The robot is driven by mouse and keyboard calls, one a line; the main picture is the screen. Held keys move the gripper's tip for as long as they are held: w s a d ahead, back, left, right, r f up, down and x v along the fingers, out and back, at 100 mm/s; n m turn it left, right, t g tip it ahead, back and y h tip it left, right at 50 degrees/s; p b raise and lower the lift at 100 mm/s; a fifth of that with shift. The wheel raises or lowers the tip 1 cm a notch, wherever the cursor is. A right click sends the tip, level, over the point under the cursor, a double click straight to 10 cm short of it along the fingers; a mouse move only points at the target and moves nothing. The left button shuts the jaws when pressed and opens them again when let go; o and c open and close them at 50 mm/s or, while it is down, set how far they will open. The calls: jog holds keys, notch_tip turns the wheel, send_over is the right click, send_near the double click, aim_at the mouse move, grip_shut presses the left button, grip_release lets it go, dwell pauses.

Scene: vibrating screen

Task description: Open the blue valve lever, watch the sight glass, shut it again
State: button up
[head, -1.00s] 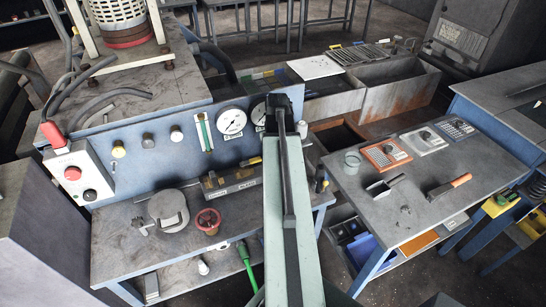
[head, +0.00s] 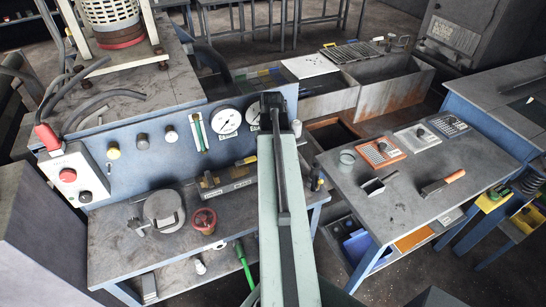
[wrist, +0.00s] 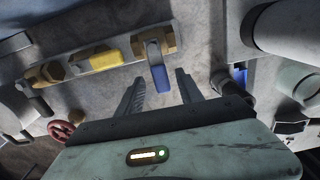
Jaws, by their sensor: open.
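In the wrist view the blue valve lever (wrist: 158,72) hangs from a brass valve body (wrist: 154,42). My gripper (wrist: 161,84) is open; its two fingers point towards the lever, one to each side in the picture. I cannot tell whether they touch it. A yellow lever (wrist: 104,60) sits on another brass valve to the left. In the head view a narrow upright tube with green, apparently the sight glass (head: 199,132), is on the blue panel, left of a gauge. Its level is too small to read. My arm hides the gripper there.
A pressure gauge (head: 226,122) is on the panel. A control box (head: 75,177) with red and black buttons is at its left. A grey table (head: 430,190) holds tools at right.

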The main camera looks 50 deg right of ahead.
notch_tip(320, 180, up, 7)
jog(key=p, duration=0.6)
jog(key=shift+r+p, duration=0.2)
jog(key=shift+p, duration=0.15)
jog(key=shift+f, duration=0.15)
